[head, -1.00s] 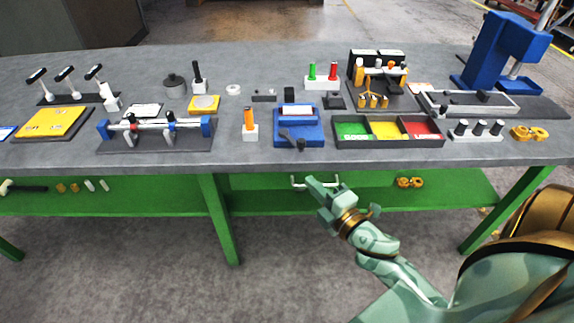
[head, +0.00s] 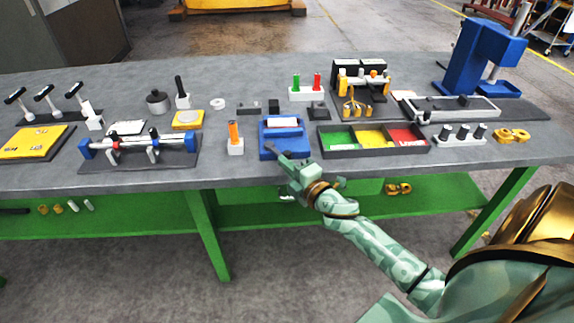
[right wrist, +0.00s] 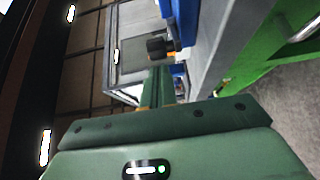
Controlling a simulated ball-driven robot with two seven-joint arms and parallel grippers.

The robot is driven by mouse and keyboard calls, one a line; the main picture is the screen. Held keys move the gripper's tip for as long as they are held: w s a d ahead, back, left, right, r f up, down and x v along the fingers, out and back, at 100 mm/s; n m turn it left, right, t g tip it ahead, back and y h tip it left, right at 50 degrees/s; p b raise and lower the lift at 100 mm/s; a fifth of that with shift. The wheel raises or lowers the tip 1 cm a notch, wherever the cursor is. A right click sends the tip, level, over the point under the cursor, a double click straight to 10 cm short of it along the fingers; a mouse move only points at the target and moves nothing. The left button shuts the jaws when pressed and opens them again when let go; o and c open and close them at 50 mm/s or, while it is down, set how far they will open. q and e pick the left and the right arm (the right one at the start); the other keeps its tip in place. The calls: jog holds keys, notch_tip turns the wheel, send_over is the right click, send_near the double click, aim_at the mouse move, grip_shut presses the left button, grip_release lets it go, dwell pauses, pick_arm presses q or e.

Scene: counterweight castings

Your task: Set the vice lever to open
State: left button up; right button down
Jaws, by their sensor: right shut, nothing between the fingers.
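The blue vice (head: 283,124) sits at the front edge of the bench, with a pale block on top. Its dark lever (head: 272,148) is at the front and partly hidden by my right gripper (head: 283,160). In the right wrist view a black knob (right wrist: 157,46), seemingly the lever's end, is just beyond my gripper's fingertips (right wrist: 158,72), with blue vice body (right wrist: 186,20) beside it. My right gripper is shut and empty, close to the lever; whether it touches cannot be told. My left gripper is out of view.
A holder with an orange handle (head: 235,138) stands left of the vice. A tray with green, yellow and red compartments (head: 375,152) is close on its right. The bench's front edge (head: 230,179) runs below the vice, with a green shelf (head: 440,195) underneath.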

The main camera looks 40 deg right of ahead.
jog(key=shift+d, duration=0.15)
dwell(0.3)
jog(key=shift+d+n+y, duration=0.3)
jog(key=shift+n+y, duration=0.1)
jog(key=shift+y, duration=0.2)
jog(key=shift+d, duration=0.1)
jog(key=d+y, duration=0.1)
jog(key=d, duration=0.1)
jog(key=d+n+y+b, duration=0.1)
jog(key=d, duration=0.1)
jog(key=w+d+n+y+b, duration=0.1)
jog(key=d, duration=0.2)
jog(key=shift+g, duration=0.3)
jog(key=shift+w+d+b, duration=0.25)
jog(key=shift+w+d, duration=0.2)
jog(key=shift+d, duration=0.15)
jog(key=shift+w+d+b, duration=0.2)
jog(key=shift+w+d, duration=0.2)
jog(key=shift+d, duration=0.2)
